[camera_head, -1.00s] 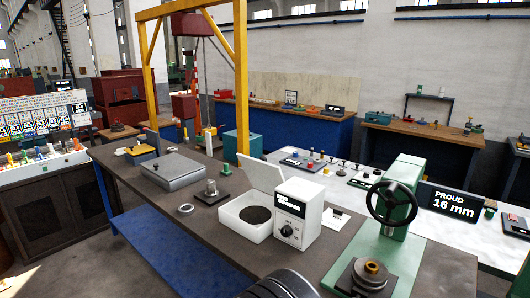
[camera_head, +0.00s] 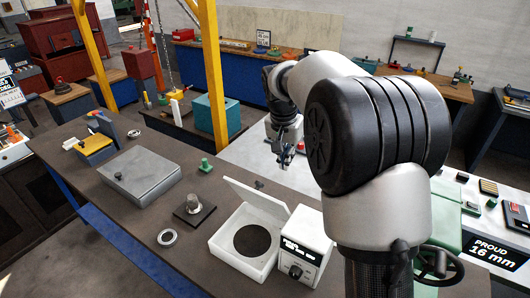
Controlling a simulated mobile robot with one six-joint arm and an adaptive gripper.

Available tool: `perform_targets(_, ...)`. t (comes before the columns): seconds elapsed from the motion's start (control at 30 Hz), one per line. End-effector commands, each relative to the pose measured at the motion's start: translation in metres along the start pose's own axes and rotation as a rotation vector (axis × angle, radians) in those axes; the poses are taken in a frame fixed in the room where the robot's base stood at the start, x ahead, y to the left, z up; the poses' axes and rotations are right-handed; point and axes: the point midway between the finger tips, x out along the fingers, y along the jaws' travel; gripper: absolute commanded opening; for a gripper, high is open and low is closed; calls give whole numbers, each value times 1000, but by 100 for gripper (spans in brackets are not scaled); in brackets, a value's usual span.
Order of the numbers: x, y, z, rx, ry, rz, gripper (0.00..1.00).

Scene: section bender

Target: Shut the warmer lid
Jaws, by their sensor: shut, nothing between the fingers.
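The warmer is a white box (camera_head: 222,247) with a round dark plate (camera_head: 252,241) inside, standing on the dark workbench. Its white lid (camera_head: 256,203) is open, raised along the back side of the box. A small dark knob (camera_head: 259,184) shows just behind the lid's upper edge. A white control unit (camera_head: 303,243) with a dark display and a dial stands against the warmer's right side. My gripper (camera_head: 287,160) is shut and empty, held beyond the lid and up to its right, apart from it. My arm hides much of the right side.
A grey flat-lidded box (camera_head: 140,176), a metal post on a dark base (camera_head: 194,209) and a ring (camera_head: 167,237) lie left of the warmer. A green piece (camera_head: 206,165) stands behind. A yellow frame post (camera_head: 213,75) rises behind the bench. Bare bench lies before the warmer.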

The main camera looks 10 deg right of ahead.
Motion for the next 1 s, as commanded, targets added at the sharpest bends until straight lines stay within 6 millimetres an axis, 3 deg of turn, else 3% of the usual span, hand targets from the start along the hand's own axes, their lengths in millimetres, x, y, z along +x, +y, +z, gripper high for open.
perform_targets(0.13, 9, -9, -18, 48, -7, 19, 0)
perform_targets(0.37, 32, -10, -21, 64, -11, 26, 0)
perform_targets(0.77, 114, -8, -19, 61, -11, 26, 0)
perform_targets(1.0, 122, -10, 11, 60, -9, 24, 0)
